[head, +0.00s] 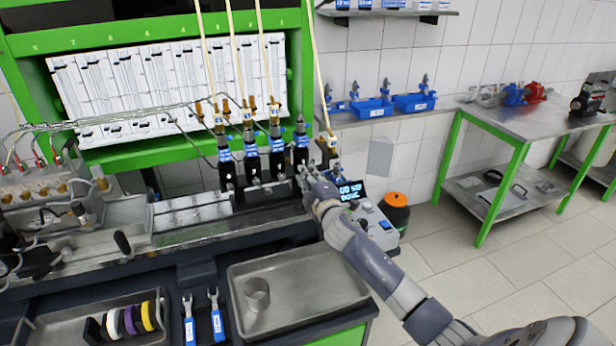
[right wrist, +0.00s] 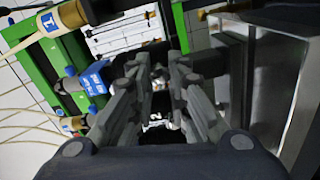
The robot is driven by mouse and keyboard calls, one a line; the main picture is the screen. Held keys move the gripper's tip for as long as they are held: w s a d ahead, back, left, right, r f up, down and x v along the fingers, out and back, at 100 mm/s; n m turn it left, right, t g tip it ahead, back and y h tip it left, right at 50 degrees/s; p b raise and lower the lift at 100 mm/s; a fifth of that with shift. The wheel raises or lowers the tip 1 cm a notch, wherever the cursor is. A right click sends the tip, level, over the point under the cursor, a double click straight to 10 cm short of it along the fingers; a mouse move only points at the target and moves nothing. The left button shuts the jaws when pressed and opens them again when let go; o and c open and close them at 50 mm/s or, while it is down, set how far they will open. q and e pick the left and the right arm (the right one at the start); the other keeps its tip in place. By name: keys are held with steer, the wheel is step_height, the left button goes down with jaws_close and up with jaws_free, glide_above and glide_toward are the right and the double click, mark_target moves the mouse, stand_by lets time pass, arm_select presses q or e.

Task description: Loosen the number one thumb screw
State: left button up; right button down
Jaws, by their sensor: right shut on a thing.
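My right gripper (head: 312,182) reaches the right end of the pump row on the testbench, at the foot of the rightmost black pump unit (head: 301,146) with its blue label. In the right wrist view, the two fingers of my right gripper (right wrist: 158,88) are closed in on a small dark part at the front of the bench. This fits the number one thumb screw, but the fingers hide most of it. The labelled pump unit (right wrist: 92,80) shows just left of the fingers there. My left gripper is not in view.
Several similar pump units with tubes stand to the left of the gripper. A metal tray (head: 300,290) lies below on the bench, beside two blue-handled wrenches (head: 217,320). A device with a display (head: 352,192) and an orange-lidded bin (head: 396,212) stand close to the right.

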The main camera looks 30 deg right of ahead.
steer(key=shift+n, duration=0.3)
steer(key=c, duration=1.5)
jaws_free()
steer(key=v, duration=1.2)
steer(key=shift+f, duration=0.15)
